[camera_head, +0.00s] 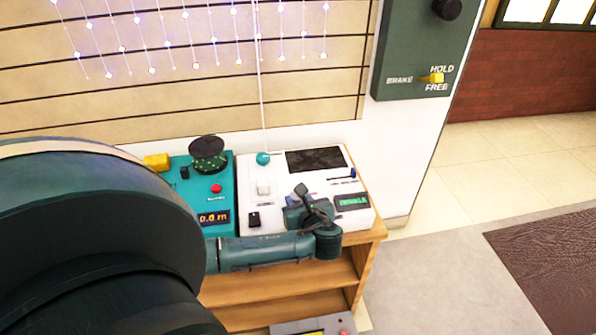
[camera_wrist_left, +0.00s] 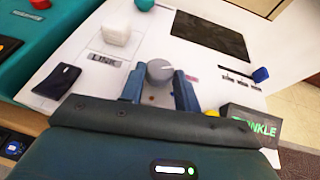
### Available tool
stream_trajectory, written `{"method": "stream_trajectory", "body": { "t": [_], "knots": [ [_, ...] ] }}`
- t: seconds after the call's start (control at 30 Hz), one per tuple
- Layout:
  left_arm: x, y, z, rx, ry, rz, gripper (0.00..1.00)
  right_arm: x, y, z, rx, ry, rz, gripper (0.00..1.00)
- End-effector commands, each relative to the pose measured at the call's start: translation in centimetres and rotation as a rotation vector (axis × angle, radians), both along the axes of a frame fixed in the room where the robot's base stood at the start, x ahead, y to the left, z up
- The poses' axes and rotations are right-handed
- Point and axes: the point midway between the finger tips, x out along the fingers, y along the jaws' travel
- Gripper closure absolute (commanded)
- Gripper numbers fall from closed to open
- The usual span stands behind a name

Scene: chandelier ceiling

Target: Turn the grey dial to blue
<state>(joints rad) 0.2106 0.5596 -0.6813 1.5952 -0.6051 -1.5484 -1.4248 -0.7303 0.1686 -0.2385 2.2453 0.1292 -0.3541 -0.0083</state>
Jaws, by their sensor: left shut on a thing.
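The grey dial (camera_wrist_left: 159,70) sits on the white control panel (camera_wrist_left: 60,85), between the two fingers of my left gripper (camera_wrist_left: 158,82) in the left wrist view. The fingers are shut on its sides. In the head view my left gripper (camera_head: 308,208) is over the right half of the white panel (camera_head: 247,166) and hides the dial. A yellow mark (camera_wrist_left: 211,112) and a small pinkish mark (camera_wrist_left: 193,78) show right of the fingers. I cannot tell which mark the dial points to. My right gripper is not in view.
A green-lettered display (camera_head: 352,202) stands right of my gripper. A slider with a blue knob (camera_wrist_left: 261,75), a black screen (camera_head: 315,160), a white switch (camera_wrist_left: 116,34) and a black switch (camera_wrist_left: 58,81) are nearby. A teal panel (camera_head: 193,180) adjoins on the left.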

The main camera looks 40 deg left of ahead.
Motion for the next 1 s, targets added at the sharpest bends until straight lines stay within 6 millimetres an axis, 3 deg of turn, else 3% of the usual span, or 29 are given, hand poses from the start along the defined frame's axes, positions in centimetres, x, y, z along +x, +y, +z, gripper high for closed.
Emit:
{"method": "stream_trajectory", "body": {
  "t": [0.4, 0.43, 0.6, 0.7, 1.0],
  "knots": [
    [0.06, 0.02, 0.03, -0.001, -0.003, 0.007, 0.91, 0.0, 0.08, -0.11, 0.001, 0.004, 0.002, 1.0],
    [0.05, 0.02, 0.03, -0.001, -0.003, 0.007, 0.66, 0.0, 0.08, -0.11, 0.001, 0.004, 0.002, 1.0],
    [0.05, 0.04, 0.03, 0.0, -0.002, 0.006, 0.52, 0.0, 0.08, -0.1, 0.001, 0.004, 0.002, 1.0],
    [0.05, 0.04, 0.03, 0.0, -0.002, 0.006, 0.46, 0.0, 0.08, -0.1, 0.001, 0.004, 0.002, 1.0],
    [-0.22, -0.47, 0.28, -0.001, -0.001, 0.004, 0.46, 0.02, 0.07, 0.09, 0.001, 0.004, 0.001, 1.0]
  ]
}}
